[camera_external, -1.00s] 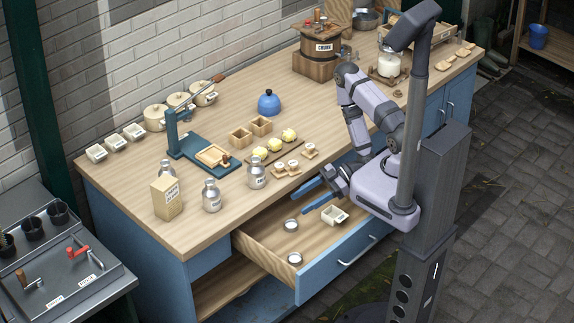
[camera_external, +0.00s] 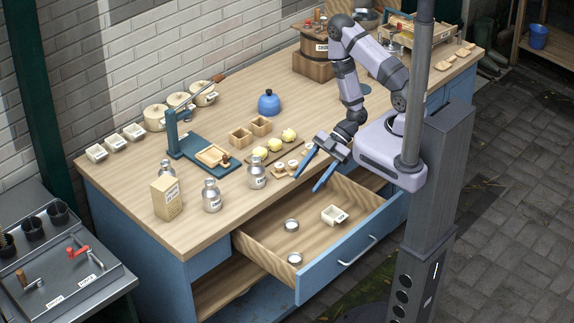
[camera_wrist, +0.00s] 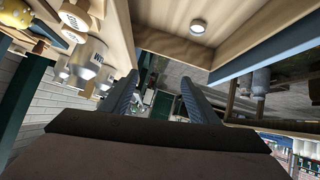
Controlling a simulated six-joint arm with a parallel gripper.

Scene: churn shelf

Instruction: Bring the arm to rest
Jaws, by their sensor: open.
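My gripper (camera_external: 313,172) is open with nothing between its two blue fingers. In the external view it hangs above the back part of the open drawer (camera_external: 312,258), by the front edge of the counter. The same fingers show in the wrist view (camera_wrist: 158,100), apart and empty. My arm is bent at the right, above the counter's front edge. The drawer holds a small white tub (camera_external: 334,215) and two small round tins, one near the middle (camera_external: 291,225) and one near the front (camera_external: 294,259).
Small topped pieces (camera_external: 287,168) and a board with yellow lumps (camera_external: 274,148) lie close to my gripper. Metal cans (camera_external: 257,174), a blue press (camera_external: 200,153) and a blue kettle (camera_external: 268,103) stand on the counter. The drawer juts out in front. A wooden churn (camera_external: 314,62) stands behind my arm.

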